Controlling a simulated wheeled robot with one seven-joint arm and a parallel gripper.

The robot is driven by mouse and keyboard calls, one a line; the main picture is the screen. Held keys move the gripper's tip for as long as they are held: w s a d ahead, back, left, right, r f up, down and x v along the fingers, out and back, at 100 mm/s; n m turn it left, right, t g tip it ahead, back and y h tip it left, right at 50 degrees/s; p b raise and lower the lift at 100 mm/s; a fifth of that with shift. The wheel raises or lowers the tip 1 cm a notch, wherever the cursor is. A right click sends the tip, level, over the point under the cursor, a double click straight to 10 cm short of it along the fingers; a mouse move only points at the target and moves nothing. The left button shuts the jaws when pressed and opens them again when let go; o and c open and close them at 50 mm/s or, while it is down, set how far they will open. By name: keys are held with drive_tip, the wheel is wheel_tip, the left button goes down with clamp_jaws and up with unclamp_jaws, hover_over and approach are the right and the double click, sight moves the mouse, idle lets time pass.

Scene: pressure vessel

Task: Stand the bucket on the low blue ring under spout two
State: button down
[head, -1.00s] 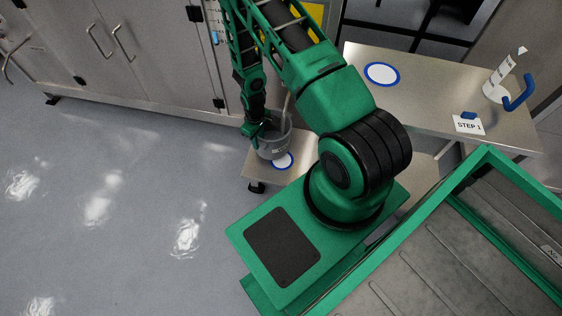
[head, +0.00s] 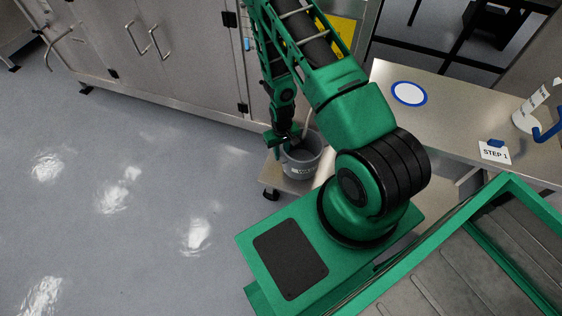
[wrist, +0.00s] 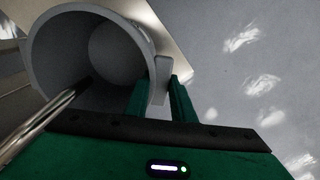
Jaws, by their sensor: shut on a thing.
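The grey bucket (head: 303,166) is upright, over or on the low steel stand (head: 272,182) in the head view. My gripper (head: 284,141) is shut on a tab at its rim; the wrist view shows the fingers (wrist: 162,100) on both sides of that tab. The bucket's open mouth (wrist: 85,60) faces the wrist camera and looks empty. A thin metal pipe (wrist: 52,108) reaches across the mouth's edge; I cannot tell whether it is spout two. The low blue ring is hidden now, and contact between bucket and stand cannot be made out.
A steel table (head: 455,115) at right carries a higher blue ring (head: 409,93), a STEP 1 card (head: 495,152) and a white container with a blue handle (head: 527,116). Steel cabinets (head: 160,70) stand behind. The grey floor (head: 120,220) at left is clear.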

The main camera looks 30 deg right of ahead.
drive_tip(key=shift+f, duration=2.4)
drive_tip(key=c, duration=1.5)
unclamp_jaws()
drive_tip(key=shift+f, duration=0.1)
